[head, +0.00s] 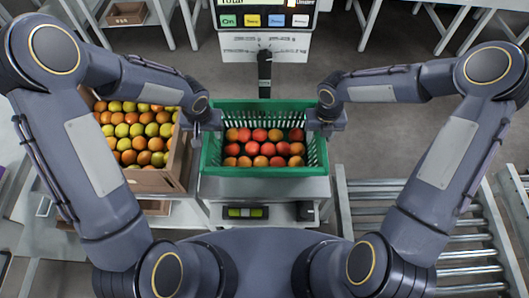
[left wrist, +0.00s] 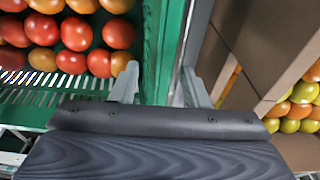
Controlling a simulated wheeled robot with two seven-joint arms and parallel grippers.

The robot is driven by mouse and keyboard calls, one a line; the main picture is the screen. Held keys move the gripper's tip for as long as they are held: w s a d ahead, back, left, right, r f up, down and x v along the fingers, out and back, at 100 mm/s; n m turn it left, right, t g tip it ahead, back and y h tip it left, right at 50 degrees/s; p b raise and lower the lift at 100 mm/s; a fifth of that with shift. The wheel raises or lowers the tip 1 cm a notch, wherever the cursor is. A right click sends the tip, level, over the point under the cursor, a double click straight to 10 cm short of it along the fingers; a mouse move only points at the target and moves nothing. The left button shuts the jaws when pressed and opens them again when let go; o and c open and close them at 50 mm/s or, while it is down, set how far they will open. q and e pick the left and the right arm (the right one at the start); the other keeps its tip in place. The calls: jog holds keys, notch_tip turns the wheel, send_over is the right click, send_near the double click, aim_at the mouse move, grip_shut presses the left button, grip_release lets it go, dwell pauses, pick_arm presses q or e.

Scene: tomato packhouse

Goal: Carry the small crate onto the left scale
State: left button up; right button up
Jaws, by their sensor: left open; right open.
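A green crate (head: 264,167) with slotted walls holds several red and orange tomatoes. It stands upright on a grey surface in the middle of the head view. My left gripper (head: 211,127) is at its left rim. In the left wrist view my open left gripper (left wrist: 157,84) has one finger inside the crate's green wall (left wrist: 160,45) and the other outside, with a gap around the wall. My right gripper (head: 318,127) is open at the right rim; its fingertips are hard to make out. I cannot tell which thing is the left scale.
A cardboard box (head: 175,180) of yellow and orange tomatoes stands close to the crate's left side. A roller conveyor (head: 415,210) runs at the right. A small display unit (head: 245,212) sits below the crate's front. A screen (head: 264,18) with coloured buttons stands behind.

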jog(key=shift+r, duration=0.1)
pick_arm(q)
notch_tip(320, 180, up, 12)
jog(key=s, duration=0.1)
jog(key=shift+s+f, duration=0.15)
jog(key=shift+s, duration=0.25)
pick_arm(e)
notch_tip(320, 180, up, 12)
dwell(0.4)
